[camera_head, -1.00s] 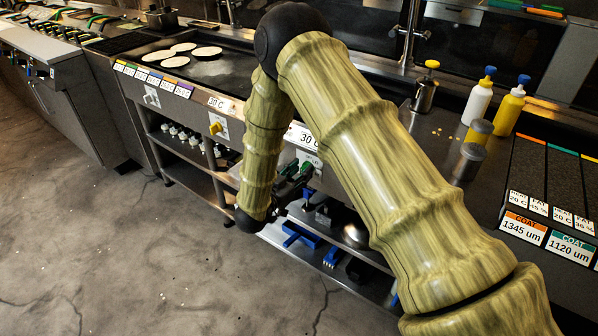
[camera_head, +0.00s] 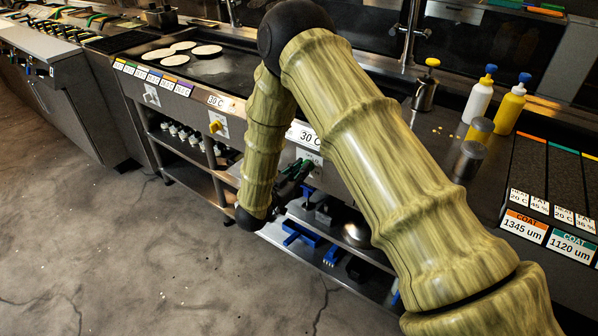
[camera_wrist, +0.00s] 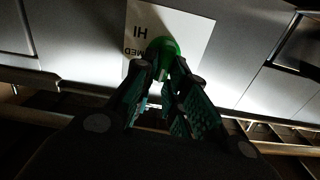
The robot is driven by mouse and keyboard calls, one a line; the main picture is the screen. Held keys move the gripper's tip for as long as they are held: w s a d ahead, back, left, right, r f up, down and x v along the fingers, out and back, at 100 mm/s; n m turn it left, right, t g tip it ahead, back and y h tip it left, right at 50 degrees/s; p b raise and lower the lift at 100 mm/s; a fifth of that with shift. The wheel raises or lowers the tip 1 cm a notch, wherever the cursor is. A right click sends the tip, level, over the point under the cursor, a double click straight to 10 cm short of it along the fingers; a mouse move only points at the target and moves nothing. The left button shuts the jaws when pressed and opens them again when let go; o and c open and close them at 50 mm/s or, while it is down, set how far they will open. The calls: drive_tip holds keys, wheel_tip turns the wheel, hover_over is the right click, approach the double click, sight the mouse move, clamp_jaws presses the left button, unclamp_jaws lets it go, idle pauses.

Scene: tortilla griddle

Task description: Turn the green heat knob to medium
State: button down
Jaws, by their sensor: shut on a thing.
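The green heat knob (camera_wrist: 163,55) sits on a white label plate (camera_wrist: 190,32) in the wrist view. The plate shows "HI" and "MED" upside down, and the knob covers part of it. My gripper (camera_wrist: 165,90) is in front of the knob with its dark green fingers closed on the knob's near part. In the head view my gripper (camera_head: 298,175) reaches the front panel below a "30 C" display (camera_head: 303,136). My arm hides most of the knob there, so its exact setting cannot be told.
A yellow knob (camera_head: 216,126) and a white knob (camera_head: 151,97) are on the same panel to the left. Several tortillas (camera_head: 207,51) lie on the griddle (camera_head: 235,68). Shelves with blue items (camera_head: 300,234) are below my gripper. Bottles (camera_head: 508,108) stand at the right.

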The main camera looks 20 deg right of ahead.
drive_tip(key=m+b, duration=0.2)
drive_tip(key=m, duration=0.1)
drive_tip(key=f+m+b, duration=0.1)
drive_tip(key=m+b, duration=0.1)
drive_tip(key=m, duration=0.2)
drive_tip(key=s+d+m+b, duration=0.1)
drive_tip(key=m+b, duration=0.1)
drive_tip(key=m, duration=0.2)
drive_tip(key=shift+f+b, duration=0.2)
drive_tip(key=shift+b, duration=0.2)
drive_tip(key=shift+s+m+b, duration=0.1)
drive_tip(key=shift+m+b, duration=1.15)
drive_tip(key=shift+m, duration=0.65)
drive_tip(key=c, duration=1.4)
unclamp_jaws()
drive_tip(key=shift+d, duration=0.1)
drive_tip(key=shift+c, duration=0.2)
